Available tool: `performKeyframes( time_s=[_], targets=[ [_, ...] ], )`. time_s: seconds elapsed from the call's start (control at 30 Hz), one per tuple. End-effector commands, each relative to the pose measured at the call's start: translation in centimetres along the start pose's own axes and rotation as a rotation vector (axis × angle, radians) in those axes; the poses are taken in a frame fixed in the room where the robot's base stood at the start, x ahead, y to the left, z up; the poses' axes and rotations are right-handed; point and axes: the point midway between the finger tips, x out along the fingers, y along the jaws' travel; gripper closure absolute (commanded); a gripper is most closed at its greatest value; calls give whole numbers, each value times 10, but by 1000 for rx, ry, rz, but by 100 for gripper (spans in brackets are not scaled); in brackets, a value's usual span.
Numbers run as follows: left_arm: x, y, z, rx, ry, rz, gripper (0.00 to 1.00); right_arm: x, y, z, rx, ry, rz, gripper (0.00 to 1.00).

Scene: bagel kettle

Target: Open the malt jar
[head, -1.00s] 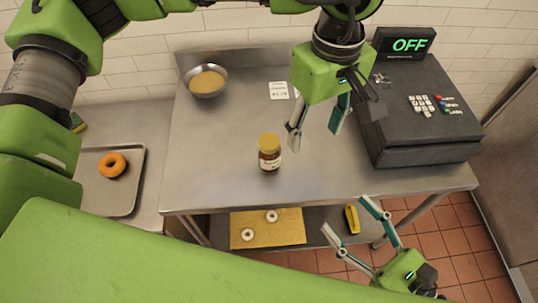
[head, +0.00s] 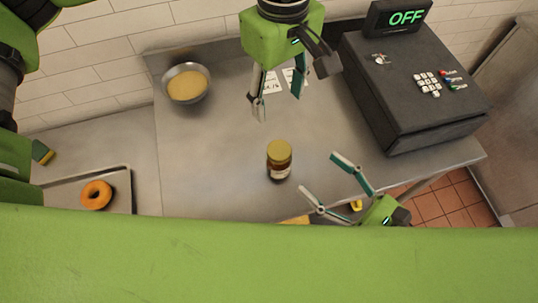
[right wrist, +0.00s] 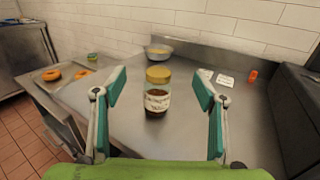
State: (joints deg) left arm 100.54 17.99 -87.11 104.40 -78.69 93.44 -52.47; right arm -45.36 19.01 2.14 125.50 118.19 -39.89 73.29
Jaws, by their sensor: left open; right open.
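The malt jar (head: 279,161) is a small brown glass jar with a yellow-gold lid (head: 279,151) and a white label. It stands upright on the steel table with the lid on. My left gripper (head: 278,106) is open and empty, behind the jar in the head view. My right gripper (head: 319,172) is open and empty, to the right of the jar near the table's front edge. In the right wrist view the jar (right wrist: 158,98) appears ahead, between the two spread fingers, and neither finger touches it.
A metal bowl (head: 187,84) of tan contents stands at the back left. A dark cash register (head: 410,95) reading OFF fills the right side. A tray (head: 122,180) with an orange-brown bagel (head: 96,195) is at left. White cards lie behind my left gripper. The table left of the jar is clear.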

Motion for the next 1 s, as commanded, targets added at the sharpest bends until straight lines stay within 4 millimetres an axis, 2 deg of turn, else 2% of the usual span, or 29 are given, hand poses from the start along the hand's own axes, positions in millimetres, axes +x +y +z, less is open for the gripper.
performKeyframes(
  time_s=[0.03, 0.33, 0.6, 0.83, 1.0],
  targets=[
    [8, 0, 0, 1, 0, 1, 47, 0, 0, -9, 0, 1, 0, 35],
    [42, 0, 0, 1, 0, 1, 47, 0, 0, -43, 0, 1, 0, 35],
    [83, 0, 0, 0, 0, 1, 47, 0, 0, -84, 0, 0, 0, 35],
    [92, 0, 0, 1, 0, 1, 47, 4, -1, -92, 0, -1, 0, 35],
    [90, 0, 0, 1, 0, 1, 47, 24, 0, -90, -2, -3, 2, 35]
  ],
)
